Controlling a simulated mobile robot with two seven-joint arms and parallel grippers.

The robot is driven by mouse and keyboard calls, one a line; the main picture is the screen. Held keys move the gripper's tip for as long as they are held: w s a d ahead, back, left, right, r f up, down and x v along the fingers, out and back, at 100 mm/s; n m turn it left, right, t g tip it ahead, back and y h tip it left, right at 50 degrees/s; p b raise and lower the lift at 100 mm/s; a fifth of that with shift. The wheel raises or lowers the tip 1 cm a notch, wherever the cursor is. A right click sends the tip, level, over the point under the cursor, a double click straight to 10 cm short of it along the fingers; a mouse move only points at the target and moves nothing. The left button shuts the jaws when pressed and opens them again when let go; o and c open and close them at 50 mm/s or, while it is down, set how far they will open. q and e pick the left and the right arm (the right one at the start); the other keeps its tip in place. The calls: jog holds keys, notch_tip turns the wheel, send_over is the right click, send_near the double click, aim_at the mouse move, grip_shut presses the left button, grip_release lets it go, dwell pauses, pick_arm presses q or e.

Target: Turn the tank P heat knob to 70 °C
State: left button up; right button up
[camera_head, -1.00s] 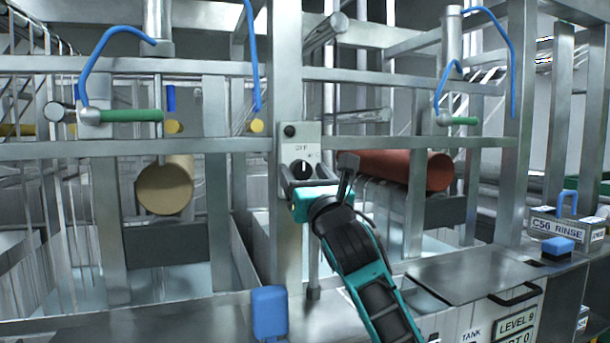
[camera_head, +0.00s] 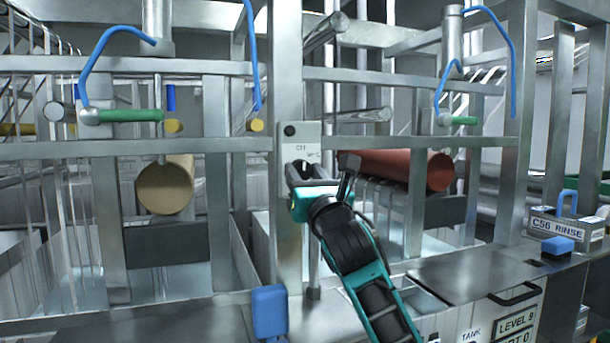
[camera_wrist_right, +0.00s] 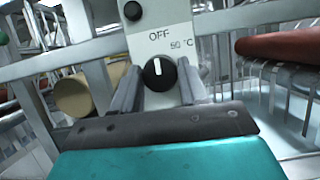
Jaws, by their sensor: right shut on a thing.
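The heat knob (camera_wrist_right: 158,73) is a round black dial with a white pointer mark. It sits on a light grey control plate (camera_wrist_right: 160,18), which also shows on a metal post in the head view (camera_head: 311,135). The mark points almost straight up, towards the printed OFF; "50 °C" is printed to the upper right. My right gripper (camera_head: 302,172) is at the knob, with one finger on each side, and is shut on it; the fingers also show in the wrist view (camera_wrist_right: 158,82). In the head view the fingers partly hide the knob. My left gripper is out of view.
A small black button (camera_wrist_right: 132,10) sits above the knob. A red roll (camera_head: 400,169) lies close to the right of the plate, a tan roll (camera_head: 165,187) to the left. Metal rails and posts surround the plate. A blue block (camera_head: 269,311) stands below.

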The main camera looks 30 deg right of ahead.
jog(key=shift+m, duration=0.3)
jog(key=m+g+h+p, duration=0.1)
jog(key=m, duration=0.2)
jog(key=m+h+p, duration=0.2)
jog(key=m, duration=0.1)
jog(key=shift+a+r+m+g+h, duration=0.2)
jog(key=shift+m+g+h, duration=0.1)
jog(key=shift+m+g, duration=0.1)
jog(key=m+p, duration=0.1)
jog(key=m, duration=0.1)
jog(key=shift+m+g+h, duration=0.3)
jog(key=shift+g+h, duration=0.1)
jog(key=shift+m+g+h+p, duration=0.3)
jog(key=shift+m+g+h, duration=0.1)
jog(key=shift+m, duration=0.7)
jog(key=m+g, duration=0.2)
jog(key=m, duration=0.3)
jog(key=shift+w+a, duration=0.1)
jog(key=shift+a, duration=0.05)
jog(key=m+g, duration=0.1)
jog(key=m, duration=0.3)
jog(key=shift+r+g, duration=0.1)
jog(key=shift+g, duration=0.2)
jog(key=m+g+y, duration=0.1)
jog(key=m, duration=0.3)
jog(key=shift+r, duration=0.1)
jog(key=shift+m+g+y, duration=0.3)
jog(key=shift+m+y, duration=0.2)
jog(key=shift+m, duration=0.4)
